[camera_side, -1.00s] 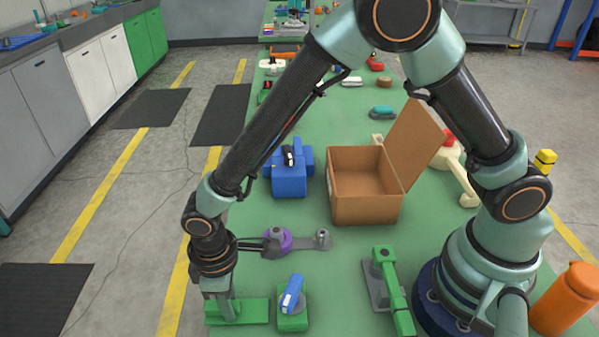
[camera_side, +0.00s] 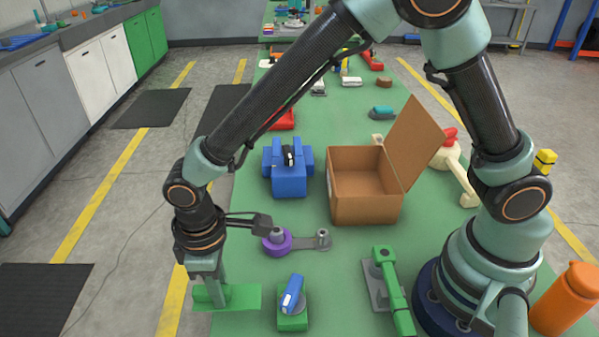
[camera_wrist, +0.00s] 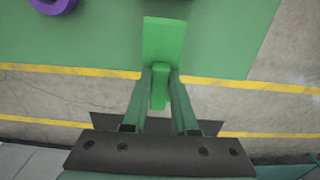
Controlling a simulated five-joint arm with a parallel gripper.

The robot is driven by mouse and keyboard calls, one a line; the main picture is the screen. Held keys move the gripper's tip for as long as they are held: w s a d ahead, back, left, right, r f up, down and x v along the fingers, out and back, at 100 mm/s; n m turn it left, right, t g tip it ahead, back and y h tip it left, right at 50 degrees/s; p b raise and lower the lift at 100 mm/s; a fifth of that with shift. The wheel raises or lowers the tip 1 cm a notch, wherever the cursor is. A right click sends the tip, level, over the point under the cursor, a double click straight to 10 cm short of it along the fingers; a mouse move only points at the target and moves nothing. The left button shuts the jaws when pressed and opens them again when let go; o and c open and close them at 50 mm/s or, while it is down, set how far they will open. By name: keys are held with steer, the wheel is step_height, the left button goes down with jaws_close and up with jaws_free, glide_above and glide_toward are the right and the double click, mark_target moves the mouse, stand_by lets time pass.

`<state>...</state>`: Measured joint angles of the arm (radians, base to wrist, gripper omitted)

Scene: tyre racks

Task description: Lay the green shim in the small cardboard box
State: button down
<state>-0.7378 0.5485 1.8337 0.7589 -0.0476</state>
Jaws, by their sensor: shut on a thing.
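The green shim (camera_side: 240,298) is a flat green plate with an upright grip tab. My gripper (camera_side: 220,292) is shut on it at the table's left edge, near the front, with the plate roughly level and partly beyond the edge. The wrist view shows the shim (camera_wrist: 163,42) with its tab between my two fingers (camera_wrist: 160,92). The small cardboard box (camera_side: 365,208) stands on the green table to the right and farther back than my gripper. Its flap is open, leaning up to the right, and its visible inside looks empty.
A purple round part with a grey arm (camera_side: 278,242) and a blue-handled green fixture (camera_side: 292,300) lie between my gripper and the box. A blue block (camera_side: 289,180) stands left of the box, a green clamp (camera_side: 393,285) in front. An orange bottle (camera_side: 568,300) is at right.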

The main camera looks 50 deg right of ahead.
step_height(320, 180, up, 21)
steer(key=w+d+m, duration=0.3)
steer(key=d, duration=0.4)
steer(key=w+d+m, duration=0.2)
steer(key=w+d, duration=0.1)
steer(key=d, duration=0.4)
steer(key=m, duration=1.3)
glide_above(369, 192)
step_height(369, 192, down, 20)
steer(key=shift+f, duration=2.6)
steer(key=shift+f, duration=0.1)
